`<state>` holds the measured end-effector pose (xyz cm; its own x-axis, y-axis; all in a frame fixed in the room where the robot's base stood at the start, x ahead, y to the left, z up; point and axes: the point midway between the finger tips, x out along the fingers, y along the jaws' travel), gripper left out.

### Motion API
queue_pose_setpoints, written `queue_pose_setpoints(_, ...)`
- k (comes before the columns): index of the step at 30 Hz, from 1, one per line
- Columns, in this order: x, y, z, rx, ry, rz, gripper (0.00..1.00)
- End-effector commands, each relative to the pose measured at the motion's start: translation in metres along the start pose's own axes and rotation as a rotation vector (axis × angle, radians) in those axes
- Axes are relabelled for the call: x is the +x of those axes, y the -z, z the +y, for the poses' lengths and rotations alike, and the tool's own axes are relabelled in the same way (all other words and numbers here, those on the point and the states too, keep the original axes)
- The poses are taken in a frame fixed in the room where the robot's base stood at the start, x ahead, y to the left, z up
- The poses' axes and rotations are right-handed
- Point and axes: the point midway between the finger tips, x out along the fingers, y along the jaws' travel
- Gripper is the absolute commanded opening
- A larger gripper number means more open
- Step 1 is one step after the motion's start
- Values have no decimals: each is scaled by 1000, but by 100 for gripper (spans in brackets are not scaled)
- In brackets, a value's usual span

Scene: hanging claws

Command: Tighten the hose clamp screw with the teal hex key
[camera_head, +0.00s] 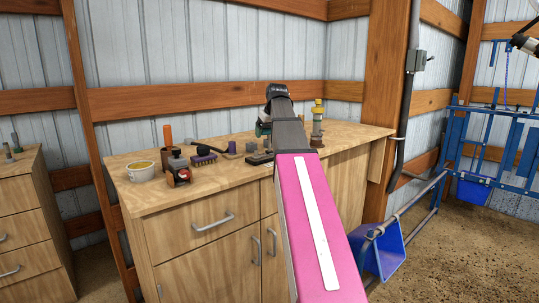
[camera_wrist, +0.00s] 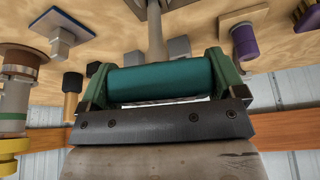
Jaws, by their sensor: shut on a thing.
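My gripper (camera_wrist: 160,78) is shut on the teal hex key (camera_wrist: 160,80). Its thick teal handle lies crosswise between the two green fingers in the wrist view. A grey shaft runs from behind the handle toward the wooden counter top; its far end is cut off by the top edge. In the head view my arm hides most of the gripper, and a little teal-green (camera_head: 263,128) shows beside it above the counter. I cannot clearly make out the hose clamp or its screw; small grey blocks (camera_wrist: 180,47) stand beside the shaft.
The metal wall stands close behind.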

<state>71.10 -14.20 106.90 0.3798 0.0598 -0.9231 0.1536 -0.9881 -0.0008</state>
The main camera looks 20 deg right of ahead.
Motion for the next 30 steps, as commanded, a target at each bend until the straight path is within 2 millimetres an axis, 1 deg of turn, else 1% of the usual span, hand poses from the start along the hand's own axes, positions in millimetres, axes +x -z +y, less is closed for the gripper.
queue_pose_setpoints(7,0,-1,1,162,-69,0,32)
queue_pose_setpoints(17,0,-1,1,186,-79,-1,32)
queue_pose_setpoints(25,0,-1,2,355,-149,-1,32)
queue_pose_setpoints(30,0,-1,2,377,-158,-1,32)
